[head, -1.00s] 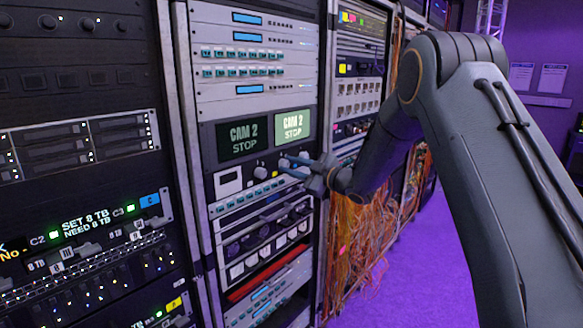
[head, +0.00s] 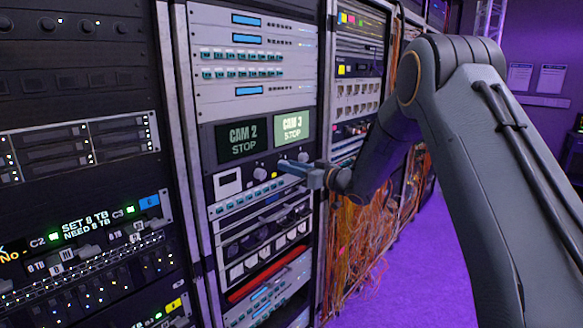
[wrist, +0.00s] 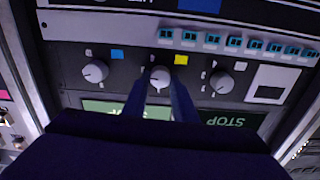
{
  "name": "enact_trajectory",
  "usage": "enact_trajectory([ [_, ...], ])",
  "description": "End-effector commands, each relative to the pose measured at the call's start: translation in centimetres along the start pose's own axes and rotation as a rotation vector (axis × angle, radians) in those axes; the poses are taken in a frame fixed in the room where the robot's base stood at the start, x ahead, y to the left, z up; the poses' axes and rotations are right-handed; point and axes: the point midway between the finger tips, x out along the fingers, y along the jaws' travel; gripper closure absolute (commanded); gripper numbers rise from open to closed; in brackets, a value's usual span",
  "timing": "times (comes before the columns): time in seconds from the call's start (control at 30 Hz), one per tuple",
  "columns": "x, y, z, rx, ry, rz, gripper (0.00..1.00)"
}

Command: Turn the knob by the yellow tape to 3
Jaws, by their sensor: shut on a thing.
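My gripper (head: 284,166) reaches in from the right to the panel under the two screens in the head view. In the wrist view its two dark fingers (wrist: 158,86) are shut on the middle grey knob (wrist: 160,77), one on each side. The yellow tape (wrist: 181,59) is stuck on the panel close to this knob. The left screen (head: 242,140) reads "CAM 2 STOP". My gripper hides the held knob in the head view. The scale marks around it are too small to read.
In the wrist view a similar knob (wrist: 95,71) sits by blue tape (wrist: 117,54) to the left, and another knob (wrist: 222,82) sits by white tape (wrist: 233,67) to the right. Loose orange cables (head: 352,240) hang right of the rack. The purple floor (head: 425,270) is clear.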

Motion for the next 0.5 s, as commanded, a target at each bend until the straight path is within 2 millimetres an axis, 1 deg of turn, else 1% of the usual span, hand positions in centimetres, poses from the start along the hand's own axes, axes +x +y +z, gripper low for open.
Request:
enact_trajectory([
  [0.2, 0.02, -0.15, 0.23, 0.085, -0.003, -0.003, 0.97],
  [0.5, 0.03, -0.17, 0.27, 0.123, -0.004, -0.004, 0.97],
])
